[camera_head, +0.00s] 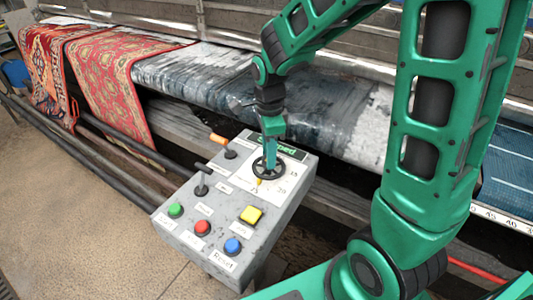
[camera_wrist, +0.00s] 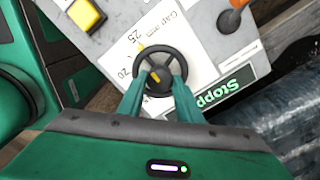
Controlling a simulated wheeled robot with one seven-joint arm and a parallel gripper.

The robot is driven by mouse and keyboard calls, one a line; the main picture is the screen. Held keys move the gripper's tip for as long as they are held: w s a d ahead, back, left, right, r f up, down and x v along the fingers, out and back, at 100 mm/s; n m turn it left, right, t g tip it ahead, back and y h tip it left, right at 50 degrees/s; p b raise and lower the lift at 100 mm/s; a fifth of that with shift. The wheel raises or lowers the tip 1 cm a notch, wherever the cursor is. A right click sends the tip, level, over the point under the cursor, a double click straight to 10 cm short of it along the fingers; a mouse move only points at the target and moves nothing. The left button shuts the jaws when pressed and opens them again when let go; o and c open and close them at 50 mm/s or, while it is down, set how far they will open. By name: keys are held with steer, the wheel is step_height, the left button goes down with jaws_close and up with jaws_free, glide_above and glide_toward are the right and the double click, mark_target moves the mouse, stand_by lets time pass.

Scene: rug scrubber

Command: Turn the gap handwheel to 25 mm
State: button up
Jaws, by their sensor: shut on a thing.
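The gap handwheel (camera_head: 268,168) is a small black spoked wheel on the grey control box; it also shows in the wrist view (camera_wrist: 174,52). A yellow mark on its hub and a yellow pointer (camera_wrist: 141,47) at its rim are visible. The pointer lies close to the printed 25 (camera_wrist: 137,39), with 20 (camera_wrist: 125,70) further round. Exact alignment is hard to tell. My gripper (camera_wrist: 158,78) comes down from above, its two green fingers shut on the wheel. In the head view my gripper (camera_head: 270,158) partly covers the wheel.
The box (camera_head: 238,205) also carries an orange-handled lever (camera_head: 218,139), a black lever (camera_head: 203,180), a yellow button (camera_head: 250,215) and green, red and blue buttons. Rugs (camera_head: 120,72) and wet rollers lie behind. A display (camera_wrist: 235,85) reads "Stopped", partly cut off.

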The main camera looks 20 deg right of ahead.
steer(key=o, duration=1)
steer(key=shift+o, duration=0.2)
steer(key=shift+r, duration=0.1)
step_height(320, 180, up, 10)
steer(key=shift+r, duration=0.25)
steer(key=s+d+f+n, duration=0.1)
steer(key=s+d+n, duration=0.5)
steer(key=s, duration=0.5)
steer(key=s+d+f+n, duration=0.1)
steer(key=s+d+n, duration=0.6)
steer(key=s+d, duration=0.4)
steer(key=shift+s+n, duration=0.3)
steer(key=shift+s, duration=0.2)
